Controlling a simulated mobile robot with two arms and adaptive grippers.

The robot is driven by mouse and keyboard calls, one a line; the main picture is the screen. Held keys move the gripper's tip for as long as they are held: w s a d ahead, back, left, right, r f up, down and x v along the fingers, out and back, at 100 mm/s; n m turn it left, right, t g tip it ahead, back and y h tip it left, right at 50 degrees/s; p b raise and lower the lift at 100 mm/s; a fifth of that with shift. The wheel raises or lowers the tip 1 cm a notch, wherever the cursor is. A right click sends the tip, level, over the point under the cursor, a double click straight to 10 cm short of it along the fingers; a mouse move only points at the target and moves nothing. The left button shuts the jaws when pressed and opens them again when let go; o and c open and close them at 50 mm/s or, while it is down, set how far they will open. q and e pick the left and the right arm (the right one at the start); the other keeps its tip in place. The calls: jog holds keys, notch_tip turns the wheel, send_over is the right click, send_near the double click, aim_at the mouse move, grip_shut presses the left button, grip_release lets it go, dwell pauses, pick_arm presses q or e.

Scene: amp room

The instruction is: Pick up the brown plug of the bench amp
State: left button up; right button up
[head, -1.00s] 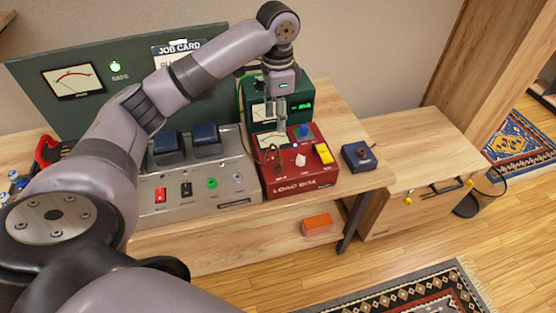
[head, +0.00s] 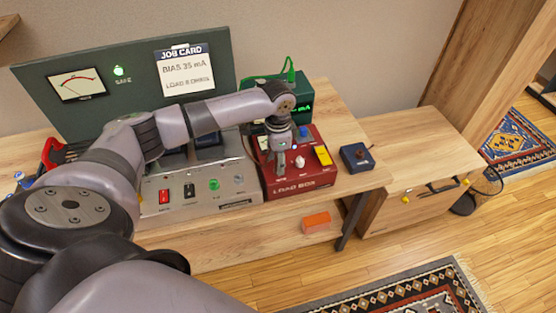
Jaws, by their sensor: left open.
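The bench amp, a silver chassis (head: 225,190) with dark blue blocks on top, sits on the bench; its front has red, black, green and grey fittings. The red load box (head: 300,182) stands at its right, with a white knob (head: 299,162) and a yellow part (head: 323,155) on top. My left gripper (head: 280,170) is open and points down over the left part of the load box. I cannot make out the brown plug; the gripper and wrist cover that area. My right gripper is not in view.
A dark green unit (head: 300,108) with a green display and green cable stands behind the load box. A small blue box (head: 357,157) sits at its right. The job card (head: 185,71) is on the green back panel. An orange block (head: 316,222) lies on the lower shelf.

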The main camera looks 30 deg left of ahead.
pick_arm(q)
jog(key=shift+f, duration=0.3)
jog(key=shift+c, duration=0.4)
grip_shut()
